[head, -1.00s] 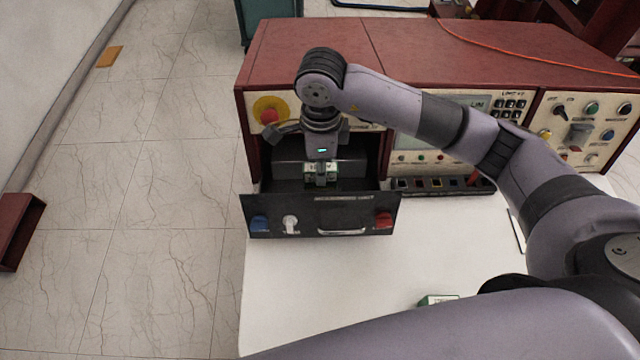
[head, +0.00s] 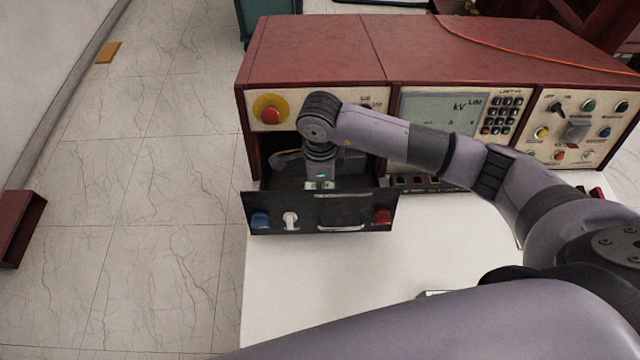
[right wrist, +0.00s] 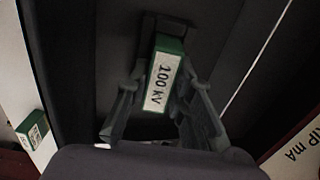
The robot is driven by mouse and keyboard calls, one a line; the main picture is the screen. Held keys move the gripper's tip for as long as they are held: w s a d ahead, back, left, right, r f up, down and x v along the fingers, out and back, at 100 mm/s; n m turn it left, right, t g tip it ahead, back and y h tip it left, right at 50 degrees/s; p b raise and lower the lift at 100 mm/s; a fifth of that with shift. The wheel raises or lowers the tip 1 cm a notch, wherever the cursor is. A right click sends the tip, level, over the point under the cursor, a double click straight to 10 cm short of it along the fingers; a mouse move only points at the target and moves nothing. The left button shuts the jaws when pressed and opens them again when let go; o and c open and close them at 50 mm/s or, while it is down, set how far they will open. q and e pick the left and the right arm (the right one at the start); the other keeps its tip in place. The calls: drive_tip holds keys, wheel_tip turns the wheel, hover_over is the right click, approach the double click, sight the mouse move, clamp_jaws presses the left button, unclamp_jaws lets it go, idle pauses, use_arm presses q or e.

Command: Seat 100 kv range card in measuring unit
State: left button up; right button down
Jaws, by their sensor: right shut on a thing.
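The 100 kV range card (right wrist: 160,82) is a green block with a white label in the right wrist view. My right gripper (right wrist: 166,90) is shut on it, one finger on each side. The card's far end meets a dark raised piece on the black drawer floor; I cannot tell how deep it sits in it. In the head view my right gripper (head: 319,186) points down into the open drawer of the measuring unit (head: 318,65), behind the black front panel (head: 345,218). The card is mostly hidden there. My left gripper is not in view.
Another green card (right wrist: 34,130) lies on the white tabletop outside the drawer; its edge shows in the head view (head: 435,293) beside my arm. The front panel carries a blue knob (head: 260,220), a white one and a red one (head: 381,216). The tabletop before the drawer is clear.

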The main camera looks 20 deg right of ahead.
drive_tip(key=c, duration=1.4)
unclamp_jaws()
drive_tip(key=shift+r, duration=0.1)
wheel_tip(320, 180, up, 12)
drive_tip(key=shift+r+b, duration=0.1)
drive_tip(key=shift+b, duration=1)
drive_tip(key=shift+a, duration=0.1)
